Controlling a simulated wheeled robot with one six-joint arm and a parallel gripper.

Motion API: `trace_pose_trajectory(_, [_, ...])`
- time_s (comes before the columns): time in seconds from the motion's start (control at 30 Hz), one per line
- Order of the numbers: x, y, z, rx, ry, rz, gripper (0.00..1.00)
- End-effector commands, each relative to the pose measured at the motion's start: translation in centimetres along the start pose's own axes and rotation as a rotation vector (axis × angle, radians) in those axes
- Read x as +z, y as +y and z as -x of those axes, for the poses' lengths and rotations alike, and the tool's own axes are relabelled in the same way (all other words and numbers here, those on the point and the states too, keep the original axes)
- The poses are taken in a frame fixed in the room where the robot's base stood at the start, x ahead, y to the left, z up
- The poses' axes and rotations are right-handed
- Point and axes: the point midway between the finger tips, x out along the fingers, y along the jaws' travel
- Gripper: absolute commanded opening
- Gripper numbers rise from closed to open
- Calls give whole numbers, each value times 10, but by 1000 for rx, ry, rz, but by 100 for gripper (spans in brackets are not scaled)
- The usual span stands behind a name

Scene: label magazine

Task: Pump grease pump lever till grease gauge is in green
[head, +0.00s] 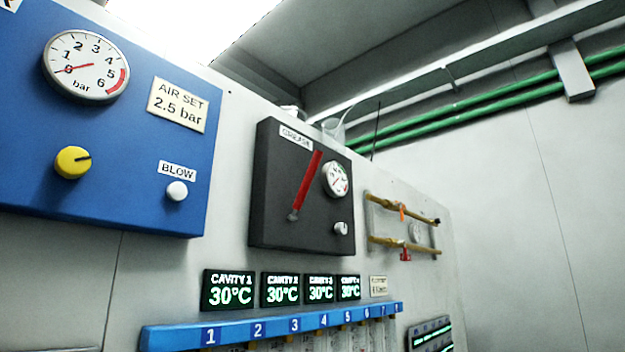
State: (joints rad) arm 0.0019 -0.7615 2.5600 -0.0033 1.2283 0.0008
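The grease pump lever (306,184) is a red bar on a dark box (272,215) labelled GREASE, in the middle of the head view. The lever stands up and leans to the right, with its lower end at a small pivot. The grease gauge (336,180) is a small round white dial to the right of the lever. Its green and red marks are small, and I cannot tell for sure where its needle points. A small light knob (341,228) sits below the gauge. My gripper is not in view.
Left is a blue panel (120,190) with an air gauge (86,65), a yellow knob (73,162) and a white BLOW button (177,191). Cavity displays (228,290) and a blue numbered rail (270,327) sit below. Brass pipes (400,243) with valves are at right.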

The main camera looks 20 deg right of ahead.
Motion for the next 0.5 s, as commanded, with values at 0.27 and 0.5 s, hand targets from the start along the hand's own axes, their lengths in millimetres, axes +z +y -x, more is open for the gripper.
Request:
trace_pose_trajectory(0.27, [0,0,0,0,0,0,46])
trace_pose_trajectory(0.5, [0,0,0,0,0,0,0])
